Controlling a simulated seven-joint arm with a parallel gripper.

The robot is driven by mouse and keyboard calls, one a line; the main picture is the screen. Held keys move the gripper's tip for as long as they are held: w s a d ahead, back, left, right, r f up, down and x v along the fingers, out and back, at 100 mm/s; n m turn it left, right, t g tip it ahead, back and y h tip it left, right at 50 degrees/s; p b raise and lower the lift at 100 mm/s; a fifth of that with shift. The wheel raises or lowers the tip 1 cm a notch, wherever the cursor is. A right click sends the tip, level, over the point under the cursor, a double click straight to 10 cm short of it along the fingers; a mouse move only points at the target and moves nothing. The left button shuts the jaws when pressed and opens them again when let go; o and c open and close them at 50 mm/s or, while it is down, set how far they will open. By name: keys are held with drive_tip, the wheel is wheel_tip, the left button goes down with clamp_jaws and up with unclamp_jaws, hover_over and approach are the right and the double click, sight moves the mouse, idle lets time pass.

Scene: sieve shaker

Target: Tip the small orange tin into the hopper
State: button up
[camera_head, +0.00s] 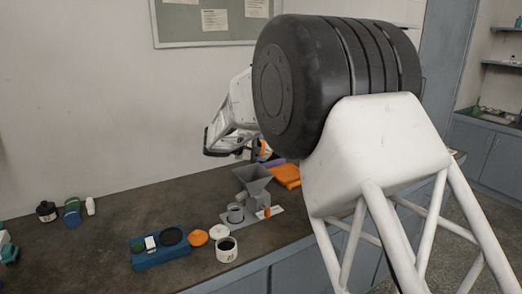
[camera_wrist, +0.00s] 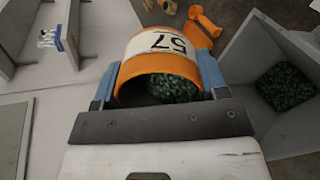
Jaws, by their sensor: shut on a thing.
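My gripper (camera_wrist: 159,64) is shut on the small orange tin (camera_wrist: 188,68), with one blue-grey finger on each side. The tin has a white label reading 57, and dark green granules (camera_wrist: 172,88) show inside its open mouth. The grey hopper (camera_wrist: 248,52) is to the right of the tin in the wrist view, with a patch of green granules at its bottom. In the head view the hopper (camera_head: 253,176) stands on the bench, and a bit of the orange tin (camera_head: 264,148) shows just above it. The tin's exact tilt is hard to tell.
Several small containers stand at the left. Bare bench lies between.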

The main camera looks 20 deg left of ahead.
idle(0.4)
drive_tip(key=shift+s+a+r+t+h, duration=0.1)
drive_tip(key=shift+r+t+h, duration=0.1)
drive_tip(key=shift+t+h, duration=0.3)
idle(1.3)
drive_tip(key=shift+s+a+r+t+h, duration=0.1)
drive_tip(key=shift+r+t+h, duration=0.1)
drive_tip(key=shift+t+h, duration=0.3)
idle(1.3)
drive_tip(key=shift+s+a+r+t+h, duration=0.1)
drive_tip(key=shift+s+a+t+h, duration=0.05)
drive_tip(key=shift+t+h, duration=0.35)
idle(1.0)
drive_tip(key=shift+s+a+r+t+h, duration=0.1)
drive_tip(key=shift+a+r+t+h, duration=0.05)
drive_tip(key=shift+t+h, duration=0.35)
